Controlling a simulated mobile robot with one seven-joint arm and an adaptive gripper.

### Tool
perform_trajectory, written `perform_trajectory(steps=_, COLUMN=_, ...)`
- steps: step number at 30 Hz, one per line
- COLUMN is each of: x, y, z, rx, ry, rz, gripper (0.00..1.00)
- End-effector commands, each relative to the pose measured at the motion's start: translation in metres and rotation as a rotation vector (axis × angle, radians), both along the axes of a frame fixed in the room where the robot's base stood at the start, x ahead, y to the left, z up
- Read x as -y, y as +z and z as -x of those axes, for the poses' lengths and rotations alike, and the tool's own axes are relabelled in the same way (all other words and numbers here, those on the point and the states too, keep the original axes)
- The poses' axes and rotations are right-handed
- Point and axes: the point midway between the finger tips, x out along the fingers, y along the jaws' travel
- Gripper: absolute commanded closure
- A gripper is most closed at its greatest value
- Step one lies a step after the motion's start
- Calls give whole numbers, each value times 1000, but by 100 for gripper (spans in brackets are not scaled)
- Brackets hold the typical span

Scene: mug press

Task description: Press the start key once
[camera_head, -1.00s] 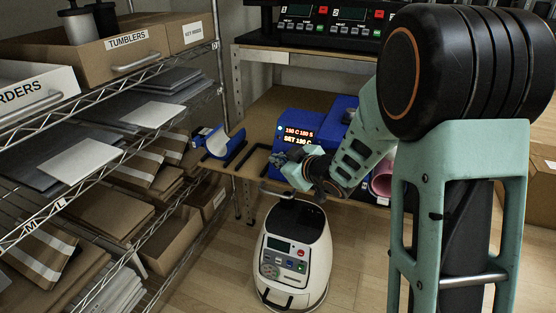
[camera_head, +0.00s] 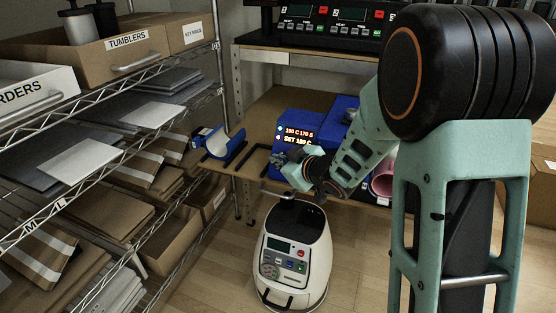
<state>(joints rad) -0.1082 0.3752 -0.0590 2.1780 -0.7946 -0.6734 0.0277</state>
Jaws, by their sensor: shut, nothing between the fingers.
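The blue press control box (camera_head: 293,128) stands on the wooden bench. Its lit display (camera_head: 297,135) shows two lines; the lower reads SET with a temperature, and the upper shows a temperature and a seconds figure near 178. My gripper (camera_head: 279,159) is shut and empty, just in front of the lower part of the box. Whether its tips touch the box cannot be told. The start key cannot be made out; my gripper covers part of the box's lower front. A blue holder with a pale curved surface (camera_head: 222,147) is left of the box.
A pink cylindrical thing (camera_head: 382,180) lies on the bench right of my arm. Panels with red and green displays (camera_head: 325,22) stand on the shelf above. Wire shelving with boxes and packets (camera_head: 110,140) fills the left side.

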Motion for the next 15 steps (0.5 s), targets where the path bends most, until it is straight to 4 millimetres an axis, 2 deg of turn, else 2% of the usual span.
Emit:
perform_trajectory(steps=6, x=-3, y=6, z=9, rx=1, ry=1, rz=0, gripper=100)
perform_trajectory(steps=15, x=-4, y=6, z=10, rx=0, ry=1, rz=-1, gripper=100)
